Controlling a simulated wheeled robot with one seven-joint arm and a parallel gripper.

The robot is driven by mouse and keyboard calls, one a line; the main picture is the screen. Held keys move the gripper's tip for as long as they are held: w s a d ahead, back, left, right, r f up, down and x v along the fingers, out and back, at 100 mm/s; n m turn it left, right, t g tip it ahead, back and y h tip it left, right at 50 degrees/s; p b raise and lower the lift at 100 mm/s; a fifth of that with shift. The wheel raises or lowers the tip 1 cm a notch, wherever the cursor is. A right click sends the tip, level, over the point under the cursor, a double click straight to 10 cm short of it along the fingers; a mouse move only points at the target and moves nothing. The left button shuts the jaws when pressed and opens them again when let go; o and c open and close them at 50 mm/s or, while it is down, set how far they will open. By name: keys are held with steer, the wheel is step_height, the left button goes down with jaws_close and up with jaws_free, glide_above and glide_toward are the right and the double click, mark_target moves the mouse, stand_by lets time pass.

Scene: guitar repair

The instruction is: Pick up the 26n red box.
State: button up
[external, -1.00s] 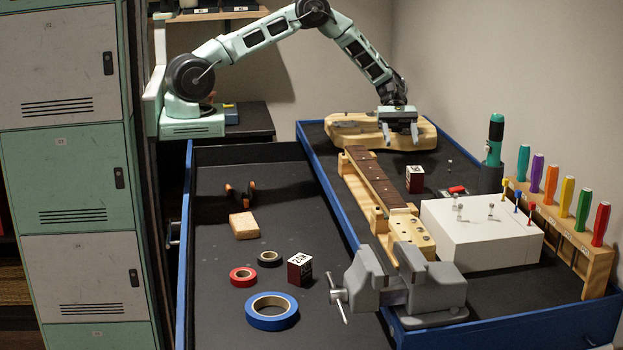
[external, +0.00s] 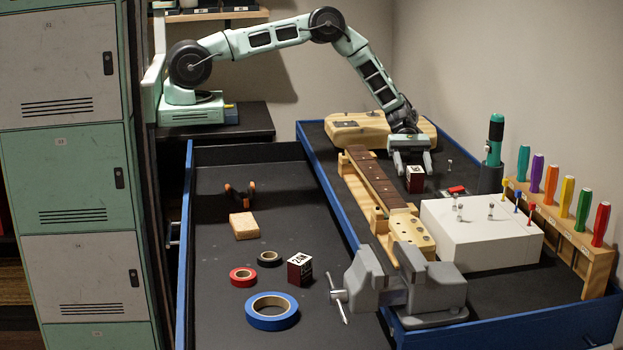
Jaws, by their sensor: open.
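A small dark red box with a white label (external: 415,180) stands on the right-hand work surface, beside the guitar neck. My gripper (external: 412,169) is open just above and behind it, with its two fingers to either side of the box's top in the picture. I cannot tell whether the fingers touch it. A second dark red box with a white label (external: 299,269) stands on the left-hand dark surface, near the tape rolls. The print on both labels is too small to read surely.
The guitar neck (external: 378,182) lies on a wooden support left of the gripper. A grey vise (external: 425,290), a white block (external: 482,232), a screwdriver rack (external: 560,235) and a dark holder with a green-topped tool (external: 494,140) stand nearby. A blue tape roll (external: 254,318) lies left.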

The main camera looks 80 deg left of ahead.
mark_target(415, 180)
steer(key=shift+x, duration=1.05)
steer(key=shift+d, duration=0.1)
steer(key=c, duration=1.1)
steer(key=shift+r, duration=0.1)
steer(key=shift+c, duration=0.2)
